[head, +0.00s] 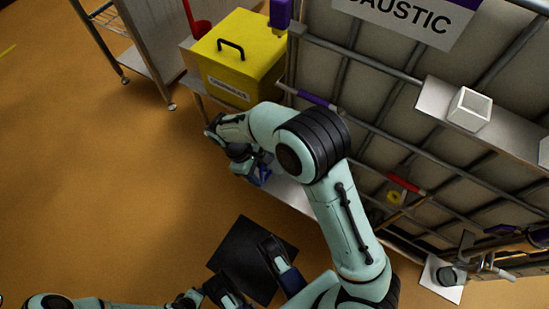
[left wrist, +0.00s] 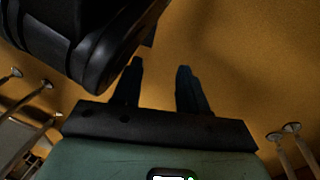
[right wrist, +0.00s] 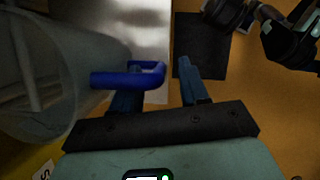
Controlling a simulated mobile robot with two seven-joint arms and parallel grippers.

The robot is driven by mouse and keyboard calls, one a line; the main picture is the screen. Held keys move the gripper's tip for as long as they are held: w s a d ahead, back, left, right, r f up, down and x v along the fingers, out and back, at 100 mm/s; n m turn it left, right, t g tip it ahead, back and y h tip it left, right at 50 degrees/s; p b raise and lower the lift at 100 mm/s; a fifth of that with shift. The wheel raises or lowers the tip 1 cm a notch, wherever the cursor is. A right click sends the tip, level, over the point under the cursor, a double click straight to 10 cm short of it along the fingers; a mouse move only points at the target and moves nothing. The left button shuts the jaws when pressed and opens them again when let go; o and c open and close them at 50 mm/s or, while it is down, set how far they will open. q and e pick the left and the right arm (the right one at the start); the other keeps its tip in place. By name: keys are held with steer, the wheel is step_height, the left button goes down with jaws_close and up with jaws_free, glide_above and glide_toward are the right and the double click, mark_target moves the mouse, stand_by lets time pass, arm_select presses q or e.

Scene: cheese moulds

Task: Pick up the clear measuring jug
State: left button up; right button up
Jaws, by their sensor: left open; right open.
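The clear measuring jug (right wrist: 45,75) fills the left side of the right wrist view, seen through its wide round mouth. Its blue handle (right wrist: 128,79) points towards my right gripper (right wrist: 158,92). The gripper is open, and the handle's bent end is in front of the left finger, reaching towards the gap between the fingers. I cannot tell whether they touch. In the head view my right arm hides most of the jug; only a blue part shows near the gripper. My left gripper (left wrist: 160,85) is open and empty, above bare floor.
A yellow lidded box (head: 240,60) with a black handle stands behind my right arm. A caged tank with a caustic sign (head: 405,18) takes up the right side. A dark square mat (head: 240,248) lies on the floor; open floor is left.

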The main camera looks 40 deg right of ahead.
steer(key=shift+s+d+f, duration=0.1)
steer(key=shift+s+f, duration=0.05)
steer(key=shift+f, duration=0.3)
jaws_close()
steer(key=shift+r, duration=0.15)
